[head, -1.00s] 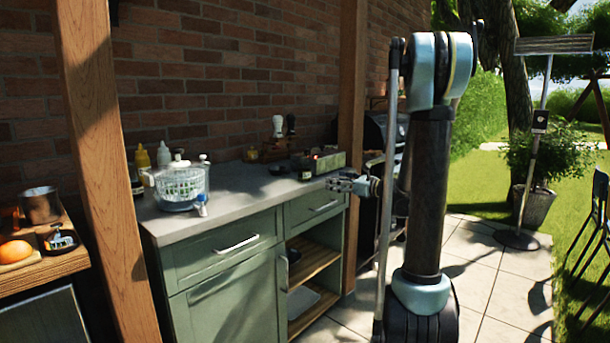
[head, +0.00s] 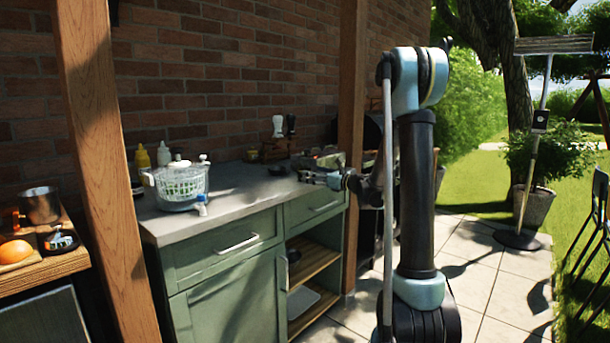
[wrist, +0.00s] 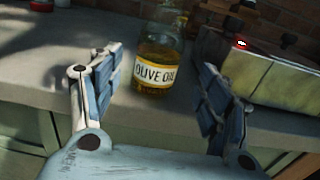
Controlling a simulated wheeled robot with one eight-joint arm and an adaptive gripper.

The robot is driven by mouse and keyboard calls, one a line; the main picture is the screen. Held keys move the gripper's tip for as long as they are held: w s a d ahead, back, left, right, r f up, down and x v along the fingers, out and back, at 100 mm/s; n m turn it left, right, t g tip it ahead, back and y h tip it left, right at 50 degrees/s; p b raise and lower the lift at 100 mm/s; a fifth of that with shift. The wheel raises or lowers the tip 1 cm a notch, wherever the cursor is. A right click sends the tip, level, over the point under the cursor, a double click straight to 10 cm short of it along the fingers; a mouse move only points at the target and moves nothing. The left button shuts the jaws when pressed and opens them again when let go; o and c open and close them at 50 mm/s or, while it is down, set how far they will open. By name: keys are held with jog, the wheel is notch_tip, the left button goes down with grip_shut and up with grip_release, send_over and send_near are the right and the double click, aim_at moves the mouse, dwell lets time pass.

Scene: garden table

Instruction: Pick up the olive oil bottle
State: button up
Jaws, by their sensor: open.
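The olive oil bottle (wrist: 157,52) stands upright on the grey countertop in the wrist view. It is clear glass with yellow-brown oil and a white label reading OLIVE OIL. My gripper (wrist: 158,85) is open, with one blue-padded finger on each side of the view. The bottle appears between the fingers and a little beyond their tips, with no visible contact. In the head view my gripper (head: 318,177) is over the right end of the counter. I cannot make out the bottle clearly there.
A yellow-green box (wrist: 275,75) stands right of the bottle on the counter (head: 237,195). A colander bowl (head: 178,186) and squeeze bottles (head: 163,155) are at the counter's left. A wooden post (head: 350,110) rises close to my arm.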

jog(key=shift+x, duration=2.75)
jog(key=shift+s+a+r, duration=0.1)
jog(key=shift+s+r, duration=0.05)
jog(key=shift+s, duration=0.05)
jog(key=c, duration=1.3)
